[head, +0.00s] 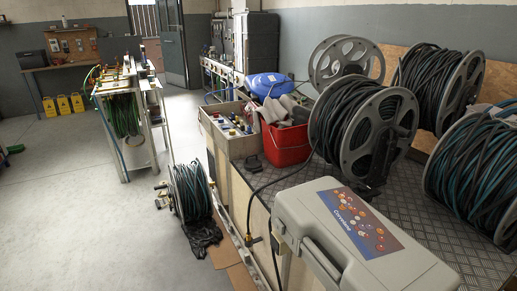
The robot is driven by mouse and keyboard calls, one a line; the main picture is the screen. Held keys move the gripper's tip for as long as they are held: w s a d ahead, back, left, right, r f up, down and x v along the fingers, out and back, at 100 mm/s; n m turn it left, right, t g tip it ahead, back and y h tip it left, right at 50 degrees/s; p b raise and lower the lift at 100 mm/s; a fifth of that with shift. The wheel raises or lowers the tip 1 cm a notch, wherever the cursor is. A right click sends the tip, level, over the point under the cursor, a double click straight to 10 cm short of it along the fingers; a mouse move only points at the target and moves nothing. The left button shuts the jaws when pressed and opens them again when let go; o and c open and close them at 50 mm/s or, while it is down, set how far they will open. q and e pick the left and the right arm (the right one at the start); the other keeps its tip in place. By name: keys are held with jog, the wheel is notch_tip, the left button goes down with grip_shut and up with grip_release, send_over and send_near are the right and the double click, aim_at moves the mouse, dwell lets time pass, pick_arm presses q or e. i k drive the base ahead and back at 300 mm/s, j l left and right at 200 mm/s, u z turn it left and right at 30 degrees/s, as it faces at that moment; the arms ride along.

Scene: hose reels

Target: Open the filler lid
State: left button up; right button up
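I cannot make out a filler lid for certain in the head view. A grey plastic case (370,262) with a printed label lies shut on the metal bench at the front right. A blue rounded object (268,84) sits further back, behind a red bucket (286,143) filled with cloths or gloves. Neither of my grippers is in view.
Several large hose reels (365,128) stand on the chequered metal bench (275,180). A smaller reel (190,192) stands on the floor near cardboard. A wheeled rack (128,115) with green hoses stands further left. The concrete floor (75,215) at left is mostly clear.

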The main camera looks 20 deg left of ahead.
aim_at(250, 164)
jog(key=i+j+z, duration=0.1)
jog(key=j, duration=0.25)
jog(key=i+j+z, duration=0.1)
jog(key=j, duration=0.3)
jog(key=i+j, duration=0.2)
jog(key=j, duration=0.15)
jog(key=i+j+z, duration=0.15)
jog(key=j, duration=0.25)
jog(key=i+j+z, duration=0.1)
jog(key=j, duration=0.3)
